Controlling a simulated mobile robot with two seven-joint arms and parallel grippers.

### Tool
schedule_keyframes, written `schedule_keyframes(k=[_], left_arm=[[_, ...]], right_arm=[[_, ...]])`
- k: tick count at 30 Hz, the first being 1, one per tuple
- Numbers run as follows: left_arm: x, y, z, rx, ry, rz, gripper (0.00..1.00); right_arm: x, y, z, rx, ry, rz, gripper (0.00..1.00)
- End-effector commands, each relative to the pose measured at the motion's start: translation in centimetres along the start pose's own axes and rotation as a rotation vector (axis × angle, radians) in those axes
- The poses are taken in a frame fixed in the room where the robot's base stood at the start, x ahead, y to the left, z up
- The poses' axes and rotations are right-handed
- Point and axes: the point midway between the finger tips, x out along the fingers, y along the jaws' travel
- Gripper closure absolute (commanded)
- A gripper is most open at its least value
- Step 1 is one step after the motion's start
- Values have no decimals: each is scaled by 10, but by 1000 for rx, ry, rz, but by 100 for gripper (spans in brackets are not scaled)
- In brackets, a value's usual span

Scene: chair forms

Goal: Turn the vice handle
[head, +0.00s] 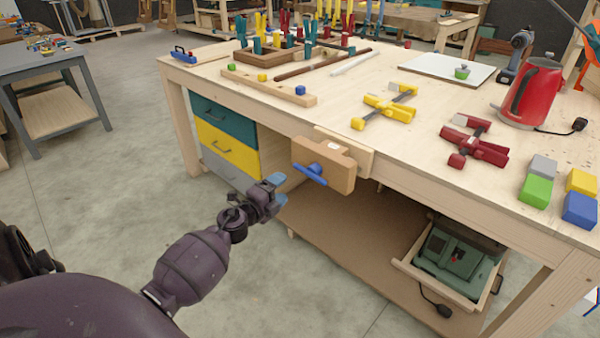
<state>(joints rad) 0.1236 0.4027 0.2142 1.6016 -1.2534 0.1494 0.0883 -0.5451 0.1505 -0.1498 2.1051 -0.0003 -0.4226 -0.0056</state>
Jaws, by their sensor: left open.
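The wooden vice (322,166) is fixed to the front edge of the workbench. Its blue handle (310,174) sticks out from the front face and slants down to the right. My left gripper (277,180) is open and empty, a little to the left of the handle and apart from it. Its blue fingertips point toward the vice. My right gripper is not in view.
The workbench (350,93) carries yellow clamps (385,105), red clamps (473,140), a red kettle (532,92) and coloured blocks (537,190). Drawers (228,147) lie under its left end. A green machine (455,258) stands on the lower shelf. Floor in front is clear.

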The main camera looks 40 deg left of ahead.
Motion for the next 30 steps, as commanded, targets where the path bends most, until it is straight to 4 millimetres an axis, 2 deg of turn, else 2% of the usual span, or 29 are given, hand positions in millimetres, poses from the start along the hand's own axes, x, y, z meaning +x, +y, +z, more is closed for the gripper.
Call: schedule_keyframes(k=[3,10,24,30], left_arm=[[0,1,-10,18,65,5,33],[12,2,-14,35,81,7,33],[82,5,-19,35,79,9,33],[101,4,-20,34,79,8,33]], right_arm=[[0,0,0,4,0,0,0],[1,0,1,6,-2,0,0],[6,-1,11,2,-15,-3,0],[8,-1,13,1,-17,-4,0]])
